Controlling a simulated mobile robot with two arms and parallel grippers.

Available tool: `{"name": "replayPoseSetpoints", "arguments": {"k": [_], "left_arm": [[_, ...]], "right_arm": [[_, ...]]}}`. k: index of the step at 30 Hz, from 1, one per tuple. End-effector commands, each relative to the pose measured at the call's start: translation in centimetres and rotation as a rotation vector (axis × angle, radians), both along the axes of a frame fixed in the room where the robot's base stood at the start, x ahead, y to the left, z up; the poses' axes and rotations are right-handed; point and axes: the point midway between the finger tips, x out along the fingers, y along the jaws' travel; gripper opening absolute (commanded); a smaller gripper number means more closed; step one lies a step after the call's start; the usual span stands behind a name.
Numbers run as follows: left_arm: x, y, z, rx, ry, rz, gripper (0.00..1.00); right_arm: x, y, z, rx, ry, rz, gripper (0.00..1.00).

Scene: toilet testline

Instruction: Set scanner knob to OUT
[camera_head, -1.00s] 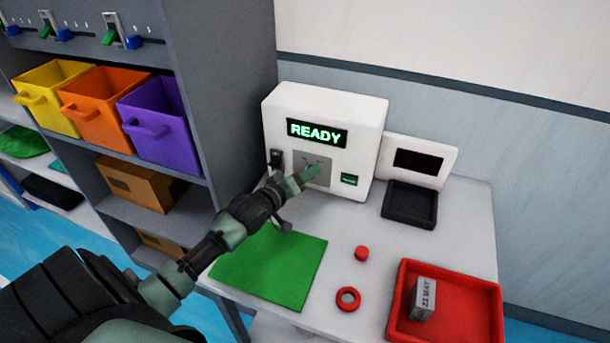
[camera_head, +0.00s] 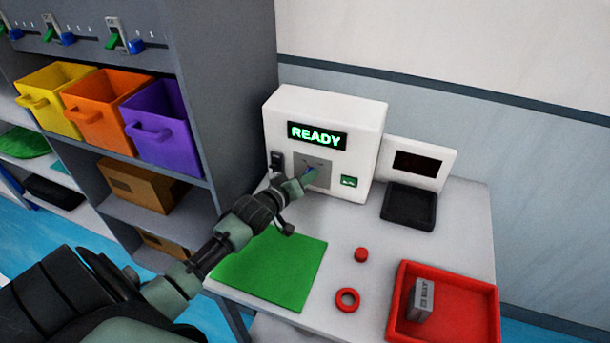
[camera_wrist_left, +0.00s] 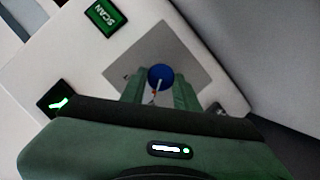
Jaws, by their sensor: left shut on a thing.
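The scanner (camera_head: 335,110) is a white box with a lit "READY" display (camera_head: 317,136) against the wall. A grey plate (camera_head: 320,170) on its front carries the blue scanner knob (camera_head: 309,173). The knob (camera_wrist_left: 160,77) shows clearly in the left wrist view, with a white-and-red pointer mark. My left gripper (camera_head: 308,177) is at the plate, and in the left wrist view its green fingers (camera_wrist_left: 158,92) are shut on the knob, one on each side. The plate's small lettering is too small to read. My right gripper is not in view.
A green SCAN button (camera_head: 349,181) and a black switch (camera_head: 276,161) flank the plate. The table holds a green mat (camera_head: 270,268), a red cylinder (camera_head: 361,255), a red ring (camera_head: 347,299), a red tray (camera_head: 465,315) with a grey block, and a black scale (camera_head: 408,205). Shelves stand left.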

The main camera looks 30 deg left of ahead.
Motion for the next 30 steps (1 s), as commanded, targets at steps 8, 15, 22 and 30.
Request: {"name": "replayPoseSetpoints", "arguments": {"k": [8,15,22,30], "left_arm": [[0.1,-0.3,0.6,0.21,0.054,0.003,0.0],[0.1,-0.5,0.4,0.433,0.107,0.002,0.0],[0.2,-0.7,0.1,0.646,0.158,0.003,0.0],[0.3,-0.9,-0.1,0.871,0.21,0.002,0.0]], "right_arm": [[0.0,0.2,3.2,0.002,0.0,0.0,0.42],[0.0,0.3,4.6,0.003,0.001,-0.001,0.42],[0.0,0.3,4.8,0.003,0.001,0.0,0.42],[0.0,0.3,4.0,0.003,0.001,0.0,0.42]]}}
